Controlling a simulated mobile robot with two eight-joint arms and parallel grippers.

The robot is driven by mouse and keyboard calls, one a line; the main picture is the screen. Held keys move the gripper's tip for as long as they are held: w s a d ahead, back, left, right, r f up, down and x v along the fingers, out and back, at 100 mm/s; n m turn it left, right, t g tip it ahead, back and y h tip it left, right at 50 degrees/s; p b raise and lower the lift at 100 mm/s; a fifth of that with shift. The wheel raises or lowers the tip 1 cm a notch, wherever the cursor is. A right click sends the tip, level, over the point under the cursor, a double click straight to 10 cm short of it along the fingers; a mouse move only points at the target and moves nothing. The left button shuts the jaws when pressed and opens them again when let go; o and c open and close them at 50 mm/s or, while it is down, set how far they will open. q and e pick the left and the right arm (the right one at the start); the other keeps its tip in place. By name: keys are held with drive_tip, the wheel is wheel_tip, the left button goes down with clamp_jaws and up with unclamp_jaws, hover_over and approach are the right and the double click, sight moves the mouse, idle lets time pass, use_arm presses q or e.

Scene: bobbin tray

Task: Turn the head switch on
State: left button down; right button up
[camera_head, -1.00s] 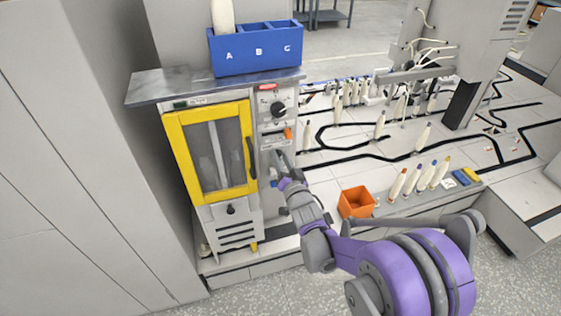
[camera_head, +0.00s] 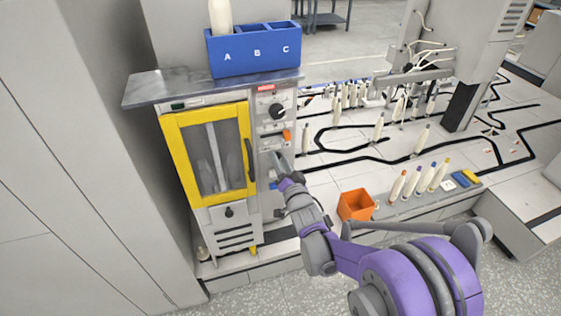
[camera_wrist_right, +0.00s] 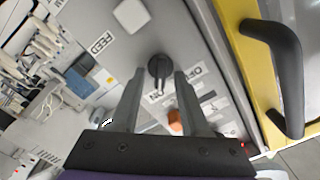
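A black rotary switch (camera_wrist_right: 158,70) with ON and OFF labels is on the grey panel in the right wrist view. My right gripper (camera_wrist_right: 159,74) is open, with one finger on each side of the switch and a small gap visible on both sides. I cannot tell how deep the fingertips reach around it. In the head view my right gripper (camera_head: 277,156) is at the lower part of the control panel (camera_head: 265,150) and hides the switch there. My left gripper is not in view.
The yellow-framed door (camera_head: 207,112) with its black handle (camera_wrist_right: 285,70) is beside the panel. A black dial (camera_head: 277,111) and an orange part (camera_head: 287,134) are above my gripper. A blue A-B-C bin (camera_head: 255,64) stands on top; an orange box (camera_head: 356,204) is at the right.

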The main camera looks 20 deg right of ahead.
drive_tip(key=s, duration=1.1)
drive_tip(key=shift+d, duration=0.2)
drive_tip(key=s+f+n+g, duration=0.4)
drive_tip(key=s+g, duration=0.3)
drive_tip(key=s, duration=0.6)
drive_tip(key=s+f+n+g, duration=0.4)
drive_tip(key=s+g, duration=0.2)
drive_tip(key=s, duration=0.7)
wheel_tip(320, 180, up, 14)
drive_tip(key=w+p, duration=0.1)
drive_tip(key=p, duration=1.2)
drive_tip(key=shift+w+a+h, duration=0.15)
drive_tip(key=shift+h, duration=0.15)
